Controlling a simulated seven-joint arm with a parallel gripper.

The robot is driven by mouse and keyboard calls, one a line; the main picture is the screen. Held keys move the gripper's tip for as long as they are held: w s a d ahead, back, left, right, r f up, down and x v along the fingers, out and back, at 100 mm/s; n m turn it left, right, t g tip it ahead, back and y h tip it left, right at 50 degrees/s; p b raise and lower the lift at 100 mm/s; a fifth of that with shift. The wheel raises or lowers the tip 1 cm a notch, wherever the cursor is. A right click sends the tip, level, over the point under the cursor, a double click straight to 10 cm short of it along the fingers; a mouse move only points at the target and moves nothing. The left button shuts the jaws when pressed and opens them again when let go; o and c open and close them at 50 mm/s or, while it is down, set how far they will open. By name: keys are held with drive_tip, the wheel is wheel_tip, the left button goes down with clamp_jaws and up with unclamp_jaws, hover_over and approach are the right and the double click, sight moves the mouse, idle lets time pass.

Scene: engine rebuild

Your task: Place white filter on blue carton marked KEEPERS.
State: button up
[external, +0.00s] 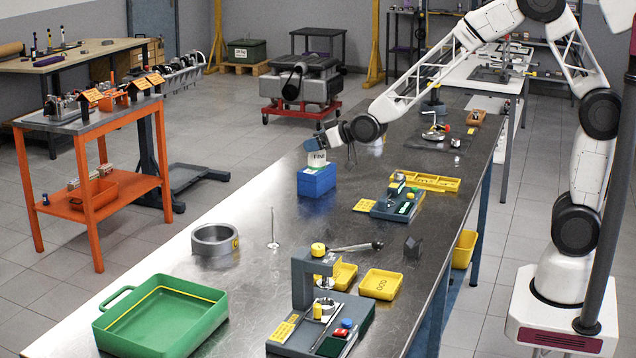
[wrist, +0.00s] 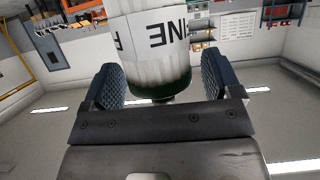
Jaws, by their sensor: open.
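The white filter (external: 317,159) stands on top of the blue carton (external: 316,182) on the steel bench. It looks upright, and dark lettering shows on its label. I cannot read a mark on the carton. My gripper (external: 318,142) is at the filter's upper part. In the wrist view the filter (wrist: 155,50), with its dark green end, lies between the two blue-padded fingers of my gripper (wrist: 158,80). The fingers are open, with a gap on each side of the filter's green end. The carton is not visible in the wrist view.
A grey ring (external: 214,240) and a thin upright valve (external: 273,230) stand nearer on the bench. A green tray (external: 160,318) is at the front left. A press fixture (external: 318,300) and yellow trays (external: 381,284) lie front right. Bench around the carton is clear.

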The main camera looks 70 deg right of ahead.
drive_tip(key=v, duration=1.2)
idle(0.3)
idle(0.7)
drive_tip(key=s+d+r+g, duration=0.1)
drive_tip(key=s+g, duration=1)
drive_tip(key=s, duration=2.8)
drive_tip(key=shift+d+v, duration=0.2)
drive_tip(key=shift+v, duration=0.95)
